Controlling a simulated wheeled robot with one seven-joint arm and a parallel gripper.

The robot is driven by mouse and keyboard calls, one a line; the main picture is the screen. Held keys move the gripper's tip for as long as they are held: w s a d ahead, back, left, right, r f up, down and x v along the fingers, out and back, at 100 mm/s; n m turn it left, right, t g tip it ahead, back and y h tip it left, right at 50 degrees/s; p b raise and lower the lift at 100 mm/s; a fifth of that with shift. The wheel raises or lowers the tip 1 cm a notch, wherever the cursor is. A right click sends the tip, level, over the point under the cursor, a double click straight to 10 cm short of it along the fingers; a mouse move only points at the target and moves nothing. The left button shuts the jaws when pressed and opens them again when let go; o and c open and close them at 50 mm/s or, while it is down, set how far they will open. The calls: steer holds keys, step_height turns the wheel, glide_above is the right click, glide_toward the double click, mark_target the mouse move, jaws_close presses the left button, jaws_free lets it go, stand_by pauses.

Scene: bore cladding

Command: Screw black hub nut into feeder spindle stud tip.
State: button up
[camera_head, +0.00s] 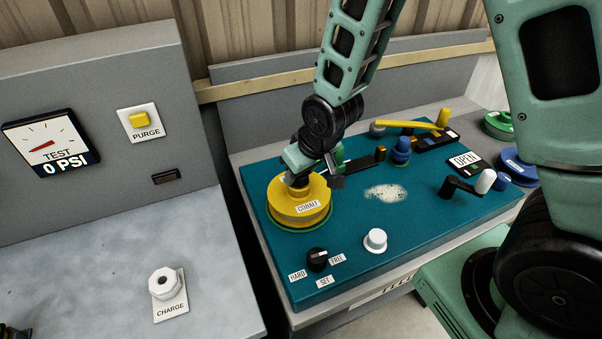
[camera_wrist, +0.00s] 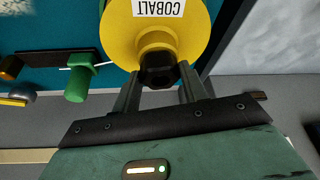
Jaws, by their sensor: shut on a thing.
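The black hub nut (camera_wrist: 158,72) sits between my gripper's two fingers (camera_wrist: 160,92) in the wrist view, at the hub of a yellow spool labelled COBALT (camera_wrist: 192,40). My gripper is shut on the nut. In the head view my gripper (camera_head: 298,182) is over the top of the yellow spool (camera_head: 300,207), which sits on the teal panel at its left end. The feeder spindle stud is hidden. I cannot tell how far the nut is on it.
A green knob (camera_head: 338,155) stands close behind my gripper. The teal panel (camera_head: 345,225) also carries a black dial (camera_head: 317,260), a white knob (camera_head: 375,240), a blue knob (camera_head: 401,150) and a crank (camera_head: 465,186). A grey bench with a pressure gauge (camera_head: 46,143) stands left.

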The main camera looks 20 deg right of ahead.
steer(key=shift+a+m, duration=0.15)
steer(key=shift+m, duration=0.15)
steer(key=shift+m+h, duration=0.3)
steer(key=shift+m, duration=0.3)
steer(key=o, duration=0.5)
steer(key=shift+o, duration=0.2)
steer(key=shift+d+f+n+b, duration=0.1)
steer(key=shift+d+n+b, duration=0.1)
steer(key=shift+n+b, duration=0.3)
steer(key=shift+a+n, duration=0.1)
steer(key=shift+n, duration=0.3)
